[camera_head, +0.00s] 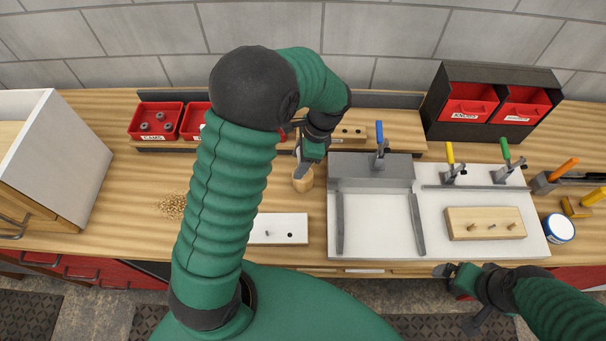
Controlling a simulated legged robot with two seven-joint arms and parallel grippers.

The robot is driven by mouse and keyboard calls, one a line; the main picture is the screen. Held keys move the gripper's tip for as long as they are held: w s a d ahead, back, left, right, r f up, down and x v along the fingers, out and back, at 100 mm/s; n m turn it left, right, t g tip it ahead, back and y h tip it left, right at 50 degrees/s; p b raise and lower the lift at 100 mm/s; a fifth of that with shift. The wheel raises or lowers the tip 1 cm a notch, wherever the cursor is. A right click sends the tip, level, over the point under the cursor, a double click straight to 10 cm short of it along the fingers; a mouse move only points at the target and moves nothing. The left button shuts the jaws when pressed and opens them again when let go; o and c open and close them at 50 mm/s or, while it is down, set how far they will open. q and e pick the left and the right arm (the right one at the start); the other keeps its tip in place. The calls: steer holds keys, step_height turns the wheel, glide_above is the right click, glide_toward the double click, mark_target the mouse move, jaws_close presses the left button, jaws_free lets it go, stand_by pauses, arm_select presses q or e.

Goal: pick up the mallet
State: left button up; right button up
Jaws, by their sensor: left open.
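A light wooden rounded piece (302,181), which looks like part of the mallet, stands on the workbench left of the grey fixture. The rest of it is hidden behind my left gripper and arm. My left gripper (304,165) is open and directly over this piece, its fingers close to the top; I cannot tell whether they touch it. My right gripper (458,288) is low at the right, in front of the bench edge, clear of the piece. Its jaws are too unclear to read.
A white board (279,229) lies in front of the piece. The fixture (372,168) with toggle clamps and a wooden block (486,223) fill the right. Red bins (157,120) stand at the back left, a white cabinet (58,155) far left. Wood chips (172,206) lie left.

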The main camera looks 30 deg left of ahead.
arm_select(q)
steer(key=shift+w+a+f, duration=0.1)
steer(key=shift+w+a, duration=0.05)
steer(key=shift+c, duration=1.3)
jaws_close()
